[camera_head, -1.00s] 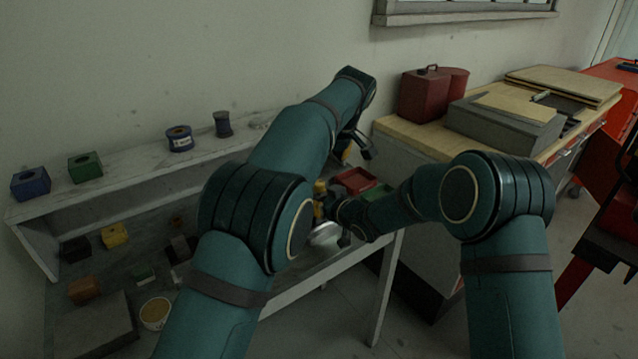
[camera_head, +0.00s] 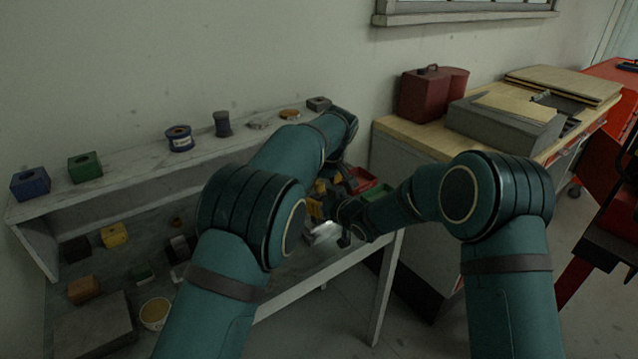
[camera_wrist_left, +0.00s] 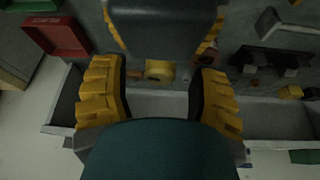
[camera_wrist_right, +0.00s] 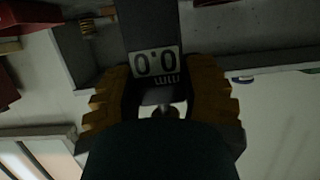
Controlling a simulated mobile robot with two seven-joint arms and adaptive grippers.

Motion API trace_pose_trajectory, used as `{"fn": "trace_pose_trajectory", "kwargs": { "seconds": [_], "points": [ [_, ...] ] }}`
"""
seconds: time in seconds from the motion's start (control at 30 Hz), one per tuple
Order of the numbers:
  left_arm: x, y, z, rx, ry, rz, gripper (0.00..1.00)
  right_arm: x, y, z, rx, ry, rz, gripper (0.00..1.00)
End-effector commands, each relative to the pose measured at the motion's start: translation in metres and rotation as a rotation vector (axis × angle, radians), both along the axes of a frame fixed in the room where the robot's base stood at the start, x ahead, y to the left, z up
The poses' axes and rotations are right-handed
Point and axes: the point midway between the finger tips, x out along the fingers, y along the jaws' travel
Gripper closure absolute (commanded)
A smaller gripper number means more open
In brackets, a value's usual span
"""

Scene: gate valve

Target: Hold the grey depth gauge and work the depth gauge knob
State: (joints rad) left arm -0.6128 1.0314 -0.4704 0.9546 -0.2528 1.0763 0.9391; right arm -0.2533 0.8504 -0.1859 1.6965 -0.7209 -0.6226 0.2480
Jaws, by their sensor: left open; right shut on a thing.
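The grey depth gauge (camera_wrist_right: 150,30) is between the yellow-padded fingers of my right gripper (camera_wrist_right: 160,95), which is shut on it. Its display reads 0.0 in the right wrist view. A small round part (camera_wrist_right: 166,112) shows below the display; I cannot tell if it is the knob. My left gripper (camera_wrist_left: 160,95) is open, with nothing clamped between its fingers. In the head view both grippers are close together above the bench's right end, partly hidden by my arms.
The grey bench (camera_head: 285,297) has a back shelf (camera_head: 130,190) with several small blocks and spools. Red (camera_head: 359,180) and green (camera_head: 379,194) bins stand near the grippers. A wooden-topped cabinet (camera_head: 400,135) with a red can (camera_head: 425,95) stands to the right.

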Motion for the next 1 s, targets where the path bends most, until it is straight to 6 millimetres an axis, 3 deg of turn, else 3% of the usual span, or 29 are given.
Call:
{"fn": "trace_pose_trajectory", "kwargs": {
  "seconds": [0.4,0.57,0.6,0.87,1.0],
  "points": [
    [0.0024,0.0009,-0.0069,-0.001,0.000,0.000,0.38,-0.0001,-0.0001,-0.0003,-0.001,0.001,0.000,1.00],
    [0.0024,0.0010,-0.0067,-0.001,0.000,0.000,0.94,-0.0001,-0.0001,-0.0004,-0.001,0.001,0.000,1.00],
    [0.0024,0.0010,-0.0066,-0.001,0.000,0.000,1.00,-0.0001,-0.0001,-0.0004,-0.001,0.001,0.000,1.00],
    [0.0027,0.0009,-0.0070,0.000,-0.001,0.014,1.00,-0.0002,0.0000,-0.0004,-0.001,0.001,0.000,1.00],
    [0.0030,0.0011,-0.0077,0.002,0.000,0.116,1.00,-0.0002,0.0000,-0.0004,-0.001,0.001,0.000,1.00]
  ]
}}
